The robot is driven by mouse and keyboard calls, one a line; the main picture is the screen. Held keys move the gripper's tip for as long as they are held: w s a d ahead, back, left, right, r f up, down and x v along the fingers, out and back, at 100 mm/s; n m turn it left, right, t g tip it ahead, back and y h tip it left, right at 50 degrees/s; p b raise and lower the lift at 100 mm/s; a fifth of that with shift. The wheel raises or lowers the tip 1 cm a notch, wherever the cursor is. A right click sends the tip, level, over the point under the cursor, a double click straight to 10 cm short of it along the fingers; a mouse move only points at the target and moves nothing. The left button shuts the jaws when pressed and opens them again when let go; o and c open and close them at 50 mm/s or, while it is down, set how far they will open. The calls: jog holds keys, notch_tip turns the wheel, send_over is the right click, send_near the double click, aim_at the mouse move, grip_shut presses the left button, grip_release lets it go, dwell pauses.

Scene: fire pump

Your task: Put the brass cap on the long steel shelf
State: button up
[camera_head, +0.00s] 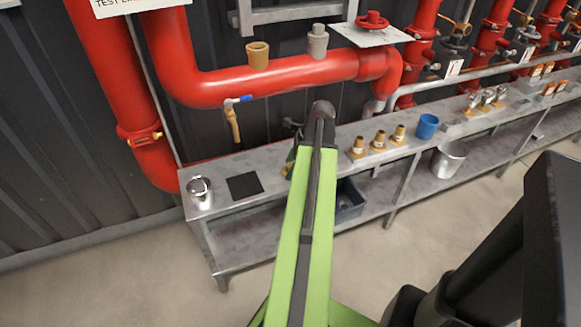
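A brass cap (257,55) stands upright on top of the horizontal red pipe at the upper left of centre. The long steel shelf (222,172) runs along the wall from the left middle to the upper right. My gripper (318,112) is at the far end of my green arm, over the back of the shelf, to the right of and below the brass cap in the picture. It is clearly apart from the cap. Its fingers are too hidden by the arm to tell whether they are open or shut.
The shelf bears a steel cup (200,191), a black mat (244,186), several brass fittings (379,140) and a blue cup (427,126). A grey cap (317,41) stands on the red pipe (225,88). A blue-handled tap (235,118) hangs below. My arm hides part of the shelf.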

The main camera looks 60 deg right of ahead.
jog(key=o, duration=0.3)
jog(key=p+v, duration=1.1)
jog(key=v, duration=0.1)
jog(key=shift+r, duration=0.25)
